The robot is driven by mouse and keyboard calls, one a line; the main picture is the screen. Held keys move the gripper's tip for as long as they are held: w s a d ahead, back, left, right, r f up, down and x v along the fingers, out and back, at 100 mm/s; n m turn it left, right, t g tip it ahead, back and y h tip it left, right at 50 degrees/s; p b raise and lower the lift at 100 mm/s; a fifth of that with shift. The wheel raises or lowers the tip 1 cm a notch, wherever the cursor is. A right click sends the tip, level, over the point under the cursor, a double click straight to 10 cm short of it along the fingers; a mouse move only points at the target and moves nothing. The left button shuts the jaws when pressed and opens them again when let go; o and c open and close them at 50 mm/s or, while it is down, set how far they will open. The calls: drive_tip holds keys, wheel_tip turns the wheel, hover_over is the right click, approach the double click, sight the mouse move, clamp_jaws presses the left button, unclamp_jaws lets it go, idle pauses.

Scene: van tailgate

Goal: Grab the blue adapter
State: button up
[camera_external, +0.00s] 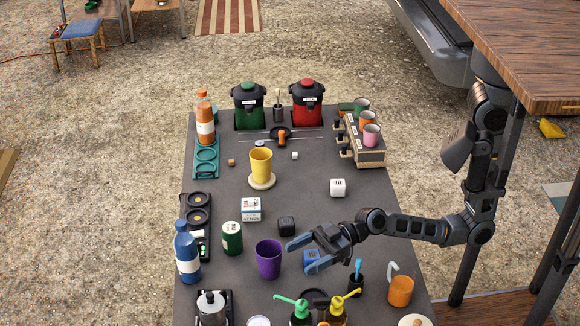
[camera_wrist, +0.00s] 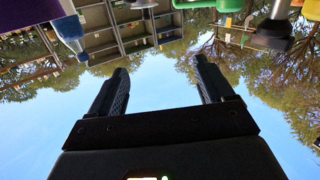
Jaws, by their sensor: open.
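The blue block is not recognisable in that view.
A purple cup (camera_external: 268,258) stands just left of my gripper, and a black cube (camera_external: 286,224) lies behind it. An orange cup (camera_external: 401,291), a dark holder with a blue-topped tool (camera_external: 356,280) and pump bottles (camera_external: 301,314) stand in front. Bare table lies right of the white cube (camera_external: 338,187).

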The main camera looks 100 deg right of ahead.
drive_tip(key=s+d+m+t+h, duration=0.2)
drive_tip(key=s+d+m+h, duration=0.15)
drive_tip(key=s+d, duration=0.4)
drive_tip(key=n+g+h, duration=0.3)
drive_tip(key=n+g, duration=0.1)
drive_tip(key=n, duration=2.7)
approach(319, 252)
drive_tip(key=w+a, duration=0.2)
drive_tip(key=w, duration=0.1)
drive_tip(key=shift+w+a+f, duration=0.15)
drive_tip(key=shift+w+f, duration=0.05)
drive_tip(key=shift+w+d+f+n, duration=0.1)
drive_tip(key=shift+d+n, duration=0.15)
drive_tip(key=shift+n, duration=0.4)
drive_tip(key=shift+w+d+n, duration=0.1)
drive_tip(key=shift+d+n, duration=0.15)
drive_tip(key=shift+n, duration=0.35)
drive_tip(key=shift+d+n, duration=0.15)
drive_tip(key=shift+n, duration=0.15)
drive_tip(key=shift+w+f, duration=0.15)
drive_tip(key=shift+w, duration=0.15)
drive_tip(key=shift+d+f+x, duration=0.1)
drive_tip(key=shift+f+x, duration=0.05)
drive_tip(key=shift+x, duration=1.05)
drive_tip(key=shift+d+f+x, duration=0.1)
drive_tip(key=shift+x, duration=1.1)
drive_tip(key=shift+d+f+x, duration=0.1)
drive_tip(key=shift+f+x, duration=0.05)
drive_tip(key=shift+x, duration=1)
drive_tip(key=shift+s, duration=0.1)
